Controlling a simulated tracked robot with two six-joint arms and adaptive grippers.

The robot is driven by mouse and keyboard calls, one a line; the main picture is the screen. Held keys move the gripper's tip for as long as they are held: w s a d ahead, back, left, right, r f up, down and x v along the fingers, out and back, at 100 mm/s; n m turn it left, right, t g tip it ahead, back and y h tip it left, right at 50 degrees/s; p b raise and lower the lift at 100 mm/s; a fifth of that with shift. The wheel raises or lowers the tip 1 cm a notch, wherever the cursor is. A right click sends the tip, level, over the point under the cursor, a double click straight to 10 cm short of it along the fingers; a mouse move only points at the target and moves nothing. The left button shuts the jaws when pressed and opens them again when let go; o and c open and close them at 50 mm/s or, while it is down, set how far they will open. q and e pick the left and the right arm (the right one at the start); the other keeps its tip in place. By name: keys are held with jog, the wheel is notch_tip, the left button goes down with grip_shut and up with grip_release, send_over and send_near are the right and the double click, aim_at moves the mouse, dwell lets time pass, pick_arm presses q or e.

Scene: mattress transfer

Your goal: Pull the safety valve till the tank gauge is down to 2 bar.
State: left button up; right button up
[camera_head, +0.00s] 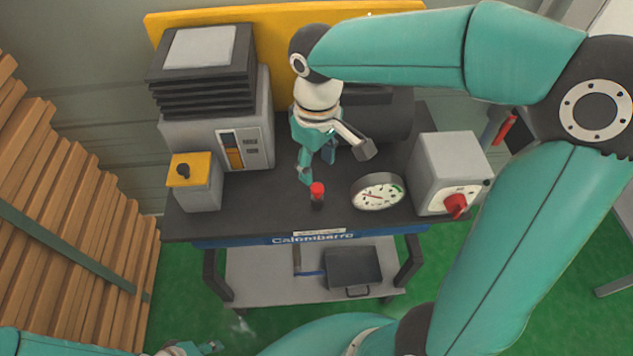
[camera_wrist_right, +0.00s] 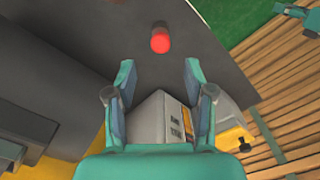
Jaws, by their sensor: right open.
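The red-capped safety valve (camera_head: 317,190) stands upright near the front edge of the dark bench top. In the right wrist view the red cap (camera_wrist_right: 160,40) lies just beyond my fingertips, centred between them. The round white tank gauge (camera_head: 378,192) is right of the valve; its figures are too small to read. The dark tank (camera_head: 388,118) lies behind, partly hidden by my arm. My right gripper (camera_head: 316,168) is open and empty, above and behind the valve; its spread fingers show in the right wrist view (camera_wrist_right: 160,72). My left gripper (camera_head: 208,348) is low at the bottom edge, away from the bench.
A grey box with a red rotary switch (camera_head: 455,205) stands right of the gauge. A ribbed grey machine (camera_head: 205,95) and a yellow-topped box (camera_head: 193,180) stand left. Wooden slats (camera_head: 60,190) line the left side. The bench top immediately around the valve is clear.

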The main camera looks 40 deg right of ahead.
aim_at(317, 187)
notch_tip(317, 187, down, 7)
jog(key=shift+r, duration=0.1)
dwell(0.3)
grip_shut()
